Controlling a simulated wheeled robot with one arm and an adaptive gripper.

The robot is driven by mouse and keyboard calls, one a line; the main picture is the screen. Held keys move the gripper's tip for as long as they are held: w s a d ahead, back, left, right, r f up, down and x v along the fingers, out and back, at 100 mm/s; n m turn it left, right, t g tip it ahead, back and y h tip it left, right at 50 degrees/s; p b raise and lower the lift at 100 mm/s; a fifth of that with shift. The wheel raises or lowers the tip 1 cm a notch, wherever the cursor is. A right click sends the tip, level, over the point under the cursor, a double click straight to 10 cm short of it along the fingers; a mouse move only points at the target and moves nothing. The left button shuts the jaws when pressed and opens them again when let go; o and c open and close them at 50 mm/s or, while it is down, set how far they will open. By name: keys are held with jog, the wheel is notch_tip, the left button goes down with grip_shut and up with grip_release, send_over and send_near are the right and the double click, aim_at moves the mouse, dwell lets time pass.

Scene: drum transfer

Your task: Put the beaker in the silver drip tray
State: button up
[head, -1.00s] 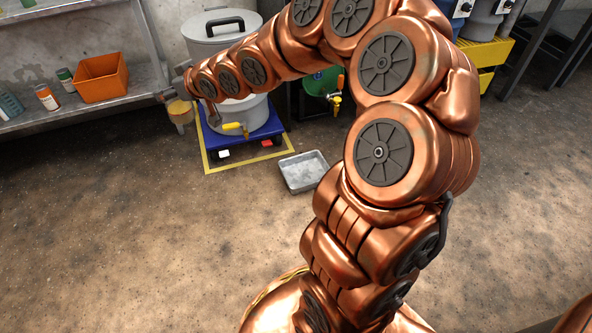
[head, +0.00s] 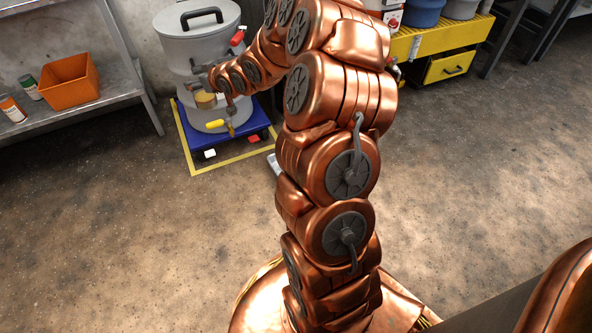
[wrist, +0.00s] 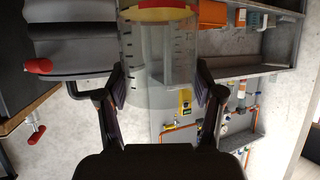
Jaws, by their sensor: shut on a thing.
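The beaker (head: 205,100) holds something yellowish and is in front of the grey drum in the head view. In the wrist view the clear, marked beaker (wrist: 157,55) sits between the fingers, with a yellow and red band at the picture's top edge. My gripper (wrist: 160,80) is shut on it; the gripper is small and partly lost against the drum in the head view. The silver drip tray (head: 273,164) is on the floor right of the blue dolly, mostly hidden behind my arm. The beaker is above and left of the tray in the picture.
The grey drum (head: 196,45) with a yellow-handled tap stands on a blue dolly (head: 246,133) inside a yellow floor outline. A shelf (head: 90,103) with an orange bin (head: 69,82) is at left. A yellow cabinet (head: 440,50) is at back right. The front floor is clear.

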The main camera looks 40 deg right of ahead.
jog(key=s+d+f+m+h+b, duration=0.1)
jog(key=s+d+f+m+h, duration=0.15)
jog(key=d+f, duration=1.55)
jog(key=shift+m+h, duration=0.75)
jog(key=shift+h, duration=0.2)
jog(key=shift+s+d+f+b, duration=0.95)
jog(key=shift+s+d+f, duration=0.55)
jog(key=shift+f, duration=3.35)
jog(key=shift+s+d+f+b, duration=0.9)
jog(key=shift+s+d+f, duration=0.6)
jog(key=shift+f, duration=3.3)
jog(key=shift+s+d+f+b, duration=1.05)
jog(key=shift+d+f, duration=0.75)
jog(key=shift+f, duration=3.05)
jog(key=shift+f, duration=0.1)
jog(key=o, duration=1.1)
jog(key=shift+s, duration=0.1)
